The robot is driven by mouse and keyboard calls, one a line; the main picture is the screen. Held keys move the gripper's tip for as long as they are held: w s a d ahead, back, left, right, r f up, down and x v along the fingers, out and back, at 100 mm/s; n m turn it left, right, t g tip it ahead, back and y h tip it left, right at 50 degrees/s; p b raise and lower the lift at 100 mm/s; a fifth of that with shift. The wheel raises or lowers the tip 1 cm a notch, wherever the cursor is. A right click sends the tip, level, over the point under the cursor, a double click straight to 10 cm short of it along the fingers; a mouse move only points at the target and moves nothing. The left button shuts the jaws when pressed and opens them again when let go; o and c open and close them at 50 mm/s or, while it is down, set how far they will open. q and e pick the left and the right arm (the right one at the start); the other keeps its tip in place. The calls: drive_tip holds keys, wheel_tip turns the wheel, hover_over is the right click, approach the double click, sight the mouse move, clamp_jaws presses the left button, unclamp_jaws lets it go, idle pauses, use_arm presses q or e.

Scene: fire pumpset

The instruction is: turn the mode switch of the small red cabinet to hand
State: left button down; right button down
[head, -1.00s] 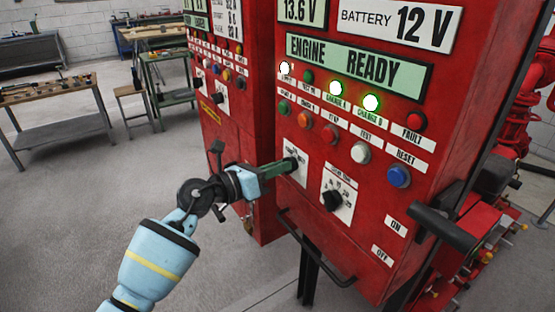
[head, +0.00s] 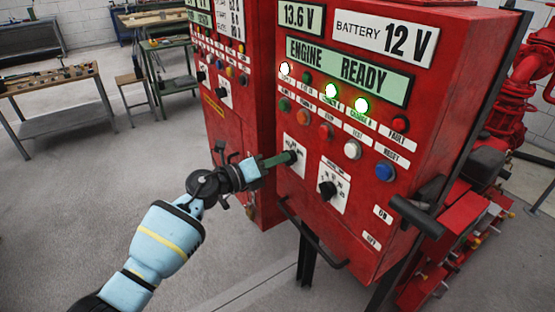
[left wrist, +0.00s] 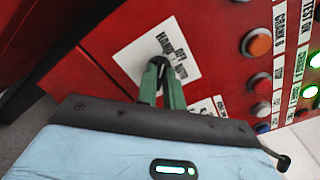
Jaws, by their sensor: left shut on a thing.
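The red cabinet (head: 330,215) with the ENGINE READY display stands at centre right in the head view. Its mode switch plate (left wrist: 136,58), marked HAND, OFF and AUTO, shows in the left wrist view. My left gripper (head: 287,157) reaches in from the left, its green fingers at the cabinet face. In the left wrist view the fingers (left wrist: 161,72) are shut on the dark knob of the mode switch (left wrist: 160,64). They hide much of the knob, so I cannot tell which mark it points to. My right gripper is not in view.
A second rotary switch (head: 327,189) sits just right of the held one. A black bar (head: 312,240) juts out below, and a black lever handle (head: 417,217) sticks out at right. Another red cabinet (head: 235,130) stands behind at left. The floor (head: 75,210) at left is clear.

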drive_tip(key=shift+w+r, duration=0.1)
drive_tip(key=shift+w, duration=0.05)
use_arm(q)
drive_tip(key=c, duration=1.5)
unclamp_jaws()
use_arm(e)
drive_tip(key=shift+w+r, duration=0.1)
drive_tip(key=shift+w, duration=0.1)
use_arm(q)
drive_tip(key=shift+p+v, duration=0.3)
drive_tip(key=shift+v, duration=3.65)
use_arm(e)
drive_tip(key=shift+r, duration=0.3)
use_arm(q)
drive_tip(key=shift+f, duration=0.1)
